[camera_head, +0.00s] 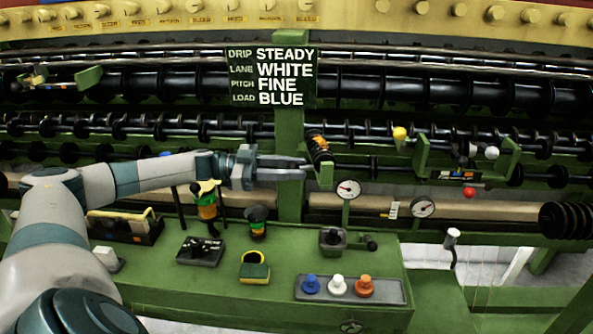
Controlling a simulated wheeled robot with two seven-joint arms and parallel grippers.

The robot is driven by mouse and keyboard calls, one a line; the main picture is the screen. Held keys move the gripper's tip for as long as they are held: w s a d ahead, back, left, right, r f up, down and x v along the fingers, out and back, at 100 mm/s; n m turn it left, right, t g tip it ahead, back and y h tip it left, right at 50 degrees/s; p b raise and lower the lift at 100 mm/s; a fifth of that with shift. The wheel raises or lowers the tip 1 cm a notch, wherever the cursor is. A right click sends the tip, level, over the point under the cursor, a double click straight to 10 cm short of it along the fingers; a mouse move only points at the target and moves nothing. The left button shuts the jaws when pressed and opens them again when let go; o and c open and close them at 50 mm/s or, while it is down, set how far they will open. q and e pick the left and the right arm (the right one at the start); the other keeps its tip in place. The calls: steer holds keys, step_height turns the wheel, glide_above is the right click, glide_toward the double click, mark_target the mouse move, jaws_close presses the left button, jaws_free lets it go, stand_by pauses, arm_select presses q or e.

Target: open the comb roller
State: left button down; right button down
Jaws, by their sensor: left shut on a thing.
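A short black ribbed roller with orange marks, which looks like the comb roller (318,148), sits tilted on a green bracket (326,174) right of the central green post. My left gripper (306,168) reaches in from the left across the post. Its fingers are closed at the lower left edge of this roller, and the exact contact is too small to see. My right gripper is not in view.
A green sign (271,77) hangs above. A round gauge (348,189) stands just right of the bracket.

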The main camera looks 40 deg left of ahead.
arm_select(q)
steer(key=shift+a+r, duration=0.1)
stand_by(0.3)
steer(key=c, duration=1.5)
jaws_free()
steer(key=shift+c, duration=0.2)
steer(key=shift+o, duration=0.5)
